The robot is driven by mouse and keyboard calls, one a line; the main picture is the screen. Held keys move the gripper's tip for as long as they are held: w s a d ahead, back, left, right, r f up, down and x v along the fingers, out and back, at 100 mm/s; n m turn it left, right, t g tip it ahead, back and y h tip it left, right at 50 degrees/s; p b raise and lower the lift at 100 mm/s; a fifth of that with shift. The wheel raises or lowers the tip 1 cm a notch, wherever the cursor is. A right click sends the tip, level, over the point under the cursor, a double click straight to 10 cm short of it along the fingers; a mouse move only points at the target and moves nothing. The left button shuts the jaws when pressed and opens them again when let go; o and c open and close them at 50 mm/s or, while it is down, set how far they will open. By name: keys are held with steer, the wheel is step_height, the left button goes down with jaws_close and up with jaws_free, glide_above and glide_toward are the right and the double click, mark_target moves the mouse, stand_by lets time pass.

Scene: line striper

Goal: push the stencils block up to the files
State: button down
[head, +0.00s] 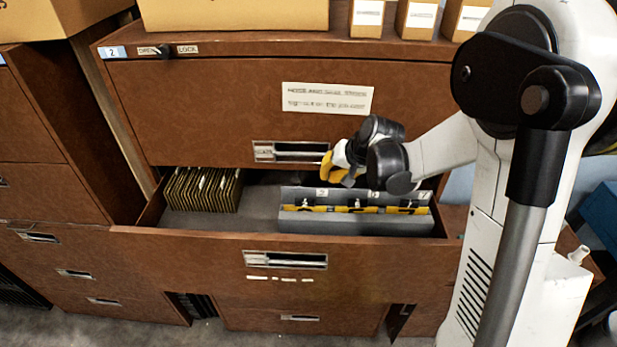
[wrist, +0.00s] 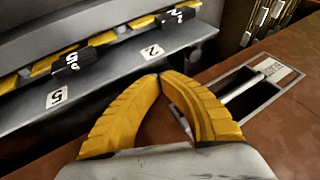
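The stencils block (head: 355,222) is a long grey holder with yellow sheets, black clips and numbered white tags. It sits in the right part of the open drawer, and its numbered rear edge also shows in the wrist view (wrist: 110,82). The files (head: 203,189) are a row of yellowish folders at the drawer's left end. They show at the top right of the wrist view (wrist: 268,22). Bare grey floor separates the block from the files. My gripper (head: 328,166) has yellow fingers, tips together with nothing between them (wrist: 160,76). It is above the block's rear side; contact cannot be told.
The open drawer's front (head: 300,262) has a metal handle. The closed upper drawer (head: 220,105) rises just behind my gripper, with its recessed handle (head: 290,151) close by. Boxes (head: 235,14) stand on the cabinet top. The drawer floor (head: 262,197) between files and block is clear.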

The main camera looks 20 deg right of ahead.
steer(key=w+a+f+p, duration=0.2)
steer(key=w+a+f, duration=0.2)
steer(key=shift+a, duration=0.25)
steer(key=shift+f, duration=0.1)
